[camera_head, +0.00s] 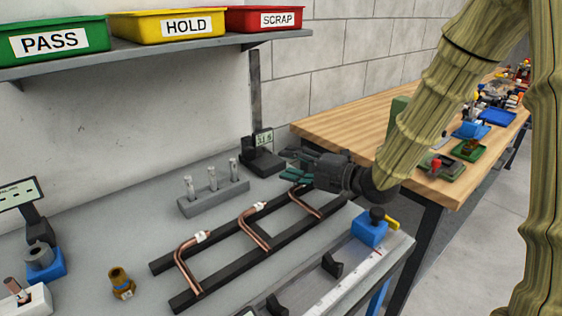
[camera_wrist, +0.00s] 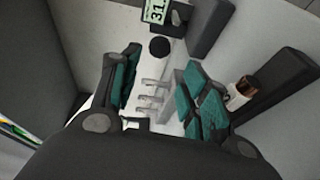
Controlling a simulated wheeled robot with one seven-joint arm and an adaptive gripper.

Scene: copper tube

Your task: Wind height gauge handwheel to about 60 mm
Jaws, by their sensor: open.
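The height gauge (camera_head: 262,160) stands at the back of the grey bench, with a dark base, a tall dark column and a small display (camera_head: 264,138) that seems to read 31.5. In the wrist view the display (camera_wrist: 154,11) is cut off at the top edge and shows "31.". A round black knob (camera_wrist: 159,47), probably the handwheel, shows just below it. My gripper (camera_head: 290,168) is open and empty, just in front of and right of the gauge. In the wrist view its teal-padded fingers (camera_wrist: 163,88) are spread, with the knob beyond and apart from them.
A grey block with upright pins (camera_head: 213,192) stands left of my gripper. A dark rack (camera_head: 235,260) with bent copper tubes lies in front, partly beneath it. A blue fixture (camera_head: 370,228) is at the right edge. A shelf (camera_head: 150,58) with bins hangs above.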

